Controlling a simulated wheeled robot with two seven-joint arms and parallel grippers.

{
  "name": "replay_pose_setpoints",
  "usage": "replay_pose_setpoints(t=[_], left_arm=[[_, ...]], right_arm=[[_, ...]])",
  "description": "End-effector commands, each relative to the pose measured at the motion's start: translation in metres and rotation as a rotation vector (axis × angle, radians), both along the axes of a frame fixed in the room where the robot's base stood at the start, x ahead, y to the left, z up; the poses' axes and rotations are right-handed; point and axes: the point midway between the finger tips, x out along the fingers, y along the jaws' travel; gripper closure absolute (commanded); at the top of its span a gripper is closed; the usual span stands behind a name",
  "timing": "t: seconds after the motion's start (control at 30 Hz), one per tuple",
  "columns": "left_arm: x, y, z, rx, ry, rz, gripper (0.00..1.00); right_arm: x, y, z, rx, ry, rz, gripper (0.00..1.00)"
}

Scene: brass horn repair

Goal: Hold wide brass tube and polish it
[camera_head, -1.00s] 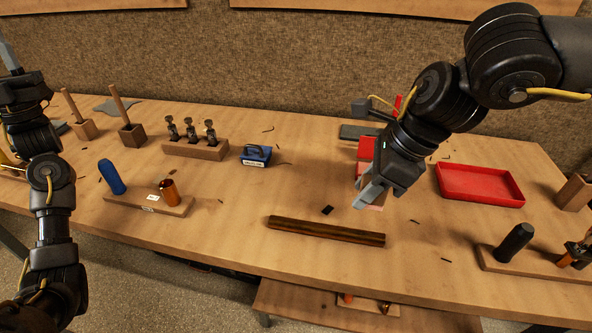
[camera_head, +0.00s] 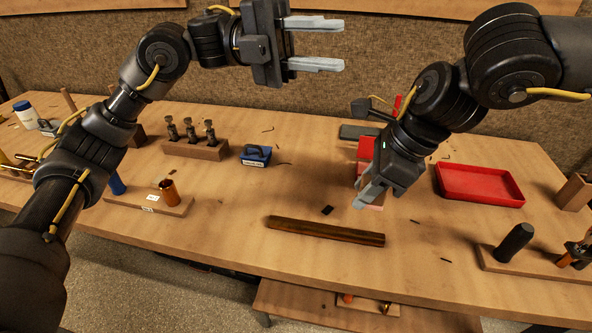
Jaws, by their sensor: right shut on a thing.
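A short, shiny orange-brass tube (camera_head: 169,191) stands upright on a labelled wooden block (camera_head: 133,204) at the left. A long brown-gold bar or tube (camera_head: 325,231) lies on the table at front centre; its material is hard to tell. My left gripper (camera_head: 335,44) is open and empty, raised high above the back of the table, its fingers pointing right. My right gripper (camera_head: 363,193) is low over the table, above and right of the long bar. It is shut on a pinkish-red block (camera_head: 376,205), mostly hidden by the fingers.
A blue box (camera_head: 256,155) and a wooden rack (camera_head: 195,149) with several small metal parts stand at centre left. A red tray (camera_head: 480,185) is at right. The table between the short tube and long bar is mostly clear.

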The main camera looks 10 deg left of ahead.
Motion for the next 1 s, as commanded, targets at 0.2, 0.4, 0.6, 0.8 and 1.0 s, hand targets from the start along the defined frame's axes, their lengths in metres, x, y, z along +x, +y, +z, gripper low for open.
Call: replay_pose_setpoints(t=[0.2,0.4,0.6,0.8,1.0], left_arm=[[-0.039,-0.035,-0.103,0.556,-0.059,-0.12,0.69],[-0.038,-0.012,-0.183,1.196,0.233,0.06,0.69],[-0.018,0.002,-0.211,1.548,0.641,0.507,0.69],[0.001,0.016,-0.222,1.664,0.948,0.976,0.69],[0.012,0.027,-0.224,1.652,1.118,1.283,0.69]], right_arm=[[0.0,0.0,0.0,0.0,0.0,0.0,0.87],[0.0,0.0,0.0,0.0,0.0,0.0,0.87],[0.0,0.0,0.0,0.0,0.0,0.0,0.87],[0.0,0.0,0.0,0.0,0.0,0.0,0.87],[0.0,0.0,0.0,0.0,0.0,0.0,0.87]])
